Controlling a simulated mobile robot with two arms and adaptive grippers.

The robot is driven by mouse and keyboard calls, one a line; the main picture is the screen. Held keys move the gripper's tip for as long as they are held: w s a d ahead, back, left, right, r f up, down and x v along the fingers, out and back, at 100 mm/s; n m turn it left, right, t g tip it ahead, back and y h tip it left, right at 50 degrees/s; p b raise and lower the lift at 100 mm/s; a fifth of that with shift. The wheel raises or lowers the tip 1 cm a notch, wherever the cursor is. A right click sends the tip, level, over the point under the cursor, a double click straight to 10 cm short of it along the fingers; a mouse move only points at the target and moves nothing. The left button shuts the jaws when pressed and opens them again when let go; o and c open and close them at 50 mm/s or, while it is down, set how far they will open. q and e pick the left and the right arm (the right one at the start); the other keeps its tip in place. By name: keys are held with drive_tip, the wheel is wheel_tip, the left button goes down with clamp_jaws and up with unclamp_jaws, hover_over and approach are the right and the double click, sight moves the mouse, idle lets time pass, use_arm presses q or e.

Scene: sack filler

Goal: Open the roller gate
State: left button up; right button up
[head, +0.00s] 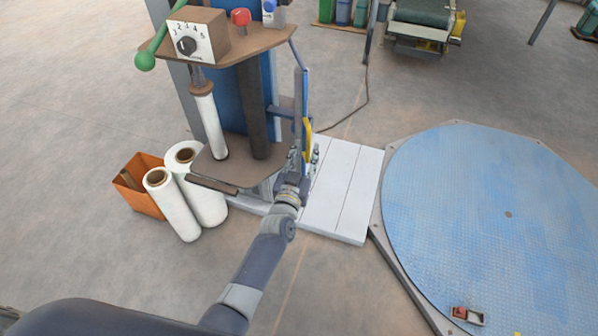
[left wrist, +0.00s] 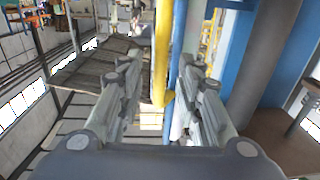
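The upright gate frame (head: 299,100) stands at the right side of the filler machine, with a yellow bar (head: 307,138) along its edge. I take this to be the roller gate; its rollers cannot be made out. My left gripper (head: 303,160) is low beside the bar's lower end. In the left wrist view the yellow bar (left wrist: 161,50) runs upright in the gap between the spread fingers of my left gripper (left wrist: 162,85). The fingers look apart from the bar; how deep it sits between them cannot be told. My right gripper is not in view.
The machine's lower shelf (head: 225,170) and blue column are left of the gripper. White film rolls (head: 172,205) and an orange bin (head: 138,187) stand further left. A pale slatted platform (head: 342,190) and a large blue turntable (head: 490,220) lie to the right.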

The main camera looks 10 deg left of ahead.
use_arm(q)
drive_tip(key=s, duration=0.8)
drive_tip(key=shift+a, duration=0.3)
drive_tip(key=shift+c, duration=0.4)
